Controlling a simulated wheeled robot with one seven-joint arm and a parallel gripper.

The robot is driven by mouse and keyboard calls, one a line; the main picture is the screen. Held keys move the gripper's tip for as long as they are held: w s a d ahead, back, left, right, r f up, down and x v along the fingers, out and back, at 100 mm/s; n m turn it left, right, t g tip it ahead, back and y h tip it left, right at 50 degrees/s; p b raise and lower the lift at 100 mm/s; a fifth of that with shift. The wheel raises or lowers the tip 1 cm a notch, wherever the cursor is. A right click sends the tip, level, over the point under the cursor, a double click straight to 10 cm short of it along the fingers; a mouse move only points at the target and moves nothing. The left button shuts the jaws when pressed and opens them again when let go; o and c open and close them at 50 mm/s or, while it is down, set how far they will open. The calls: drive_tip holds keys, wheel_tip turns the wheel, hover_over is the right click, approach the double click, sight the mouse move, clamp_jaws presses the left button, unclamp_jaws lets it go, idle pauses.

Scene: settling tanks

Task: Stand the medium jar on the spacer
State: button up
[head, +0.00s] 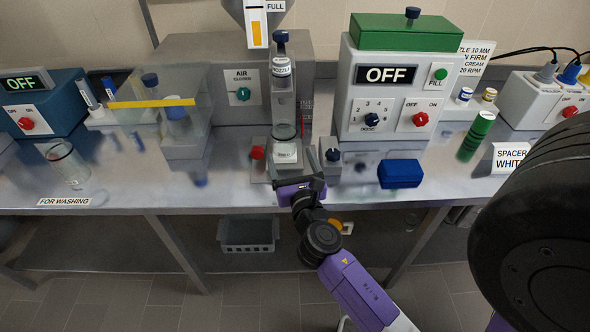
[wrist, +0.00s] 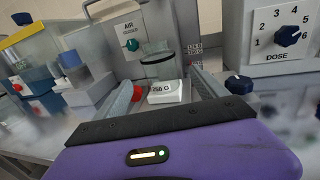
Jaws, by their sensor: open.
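A clear glass jar with a dark band (head: 285,130), apparently the medium jar, stands upright under the nozzle. In the wrist view the jar (wrist: 158,66) appears to rest on a white block marked "250 G" (wrist: 166,92), apparently the spacer. This block (head: 286,153) also shows in the head view, on the grey stand. My gripper (head: 287,172) is low in front of the stand. In the wrist view my gripper (wrist: 163,80) is open, its fingers on either side of the block and jar, with visible gaps. The exact contact under the jar is not clear.
A red knob (head: 257,153) and a grey box with a dark knob (head: 330,156) flank the stand. A blue box (head: 400,173) lies to the right. A sign (head: 511,157) reads "SPACER WHITE".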

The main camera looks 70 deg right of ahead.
drive_tip(key=s+a+f+m+t+y, duration=0.25)
drive_tip(key=a+m+y, duration=0.25)
drive_tip(key=a, duration=0.6)
drive_tip(key=s+a+f+m+t+y, duration=0.25)
drive_tip(key=a+m+y, duration=0.2)
drive_tip(key=a, duration=0.65)
drive_tip(key=s+a+r+m+y, duration=0.5)
drive_tip(key=s+a+r+m, duration=0.2)
drive_tip(key=s+a+m, duration=0.4)
drive_tip(key=m, duration=0.4)
drive_tip(key=shift+s, duration=0.35)
drive_tip(key=shift+r+y, duration=0.1)
drive_tip(key=shift+y, duration=0.15)
